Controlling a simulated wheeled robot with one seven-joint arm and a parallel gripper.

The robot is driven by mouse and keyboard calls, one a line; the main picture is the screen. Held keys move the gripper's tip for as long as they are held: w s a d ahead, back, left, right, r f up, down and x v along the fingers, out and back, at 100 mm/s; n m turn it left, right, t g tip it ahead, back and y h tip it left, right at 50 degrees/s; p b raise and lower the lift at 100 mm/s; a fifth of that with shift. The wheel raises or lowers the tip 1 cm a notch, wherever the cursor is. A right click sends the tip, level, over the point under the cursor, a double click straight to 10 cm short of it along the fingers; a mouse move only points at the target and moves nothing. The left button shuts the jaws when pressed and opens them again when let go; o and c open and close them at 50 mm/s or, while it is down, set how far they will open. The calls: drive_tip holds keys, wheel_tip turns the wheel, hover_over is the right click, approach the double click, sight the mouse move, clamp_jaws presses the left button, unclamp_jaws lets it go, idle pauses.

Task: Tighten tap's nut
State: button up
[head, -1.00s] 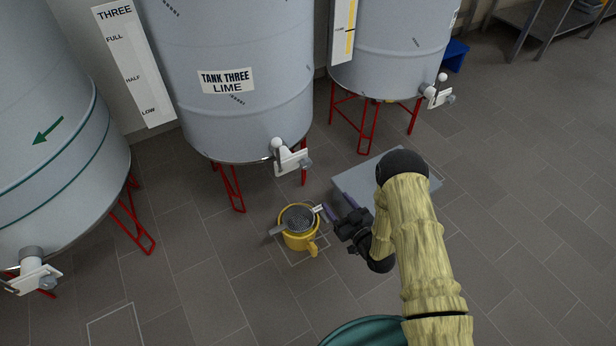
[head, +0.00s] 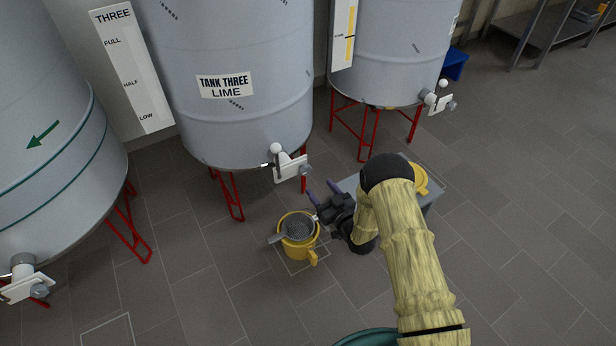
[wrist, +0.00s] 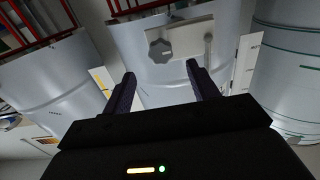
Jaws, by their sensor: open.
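The tap (head: 289,164) on the tank labelled "TANK THREE LIME" (head: 226,120) has a white plate and a small grey nut (head: 304,170) at its right end. In the wrist view the picture is turned over, and a dark grey lobed nut (wrist: 160,51) shows on a pale plate (wrist: 185,40), with a thin lever at the plate's right. My gripper (head: 321,189) is open and empty, just below and right of the tap in the head view. In the wrist view my gripper (wrist: 160,73) has its two dark purple fingers spread, with the nut beyond them, apparently untouched.
A yellow jug (head: 312,246) with a sieve over its mouth stands on the floor under the tap, close to my gripper. A grey box (head: 349,184) with a yellow object (head: 421,179) on it is partly behind my arm. Red tank legs (head: 233,197) stand nearby. Floor on the right is clear.

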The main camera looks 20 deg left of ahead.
sight(307, 173)
drive_tip(key=b+x, duration=0.2)
drive_tip(key=x, duration=0.6)
drive_tip(key=shift+w+a, duration=0.15)
drive_tip(key=shift+a, duration=0.05)
drive_tip(key=c, duration=1)
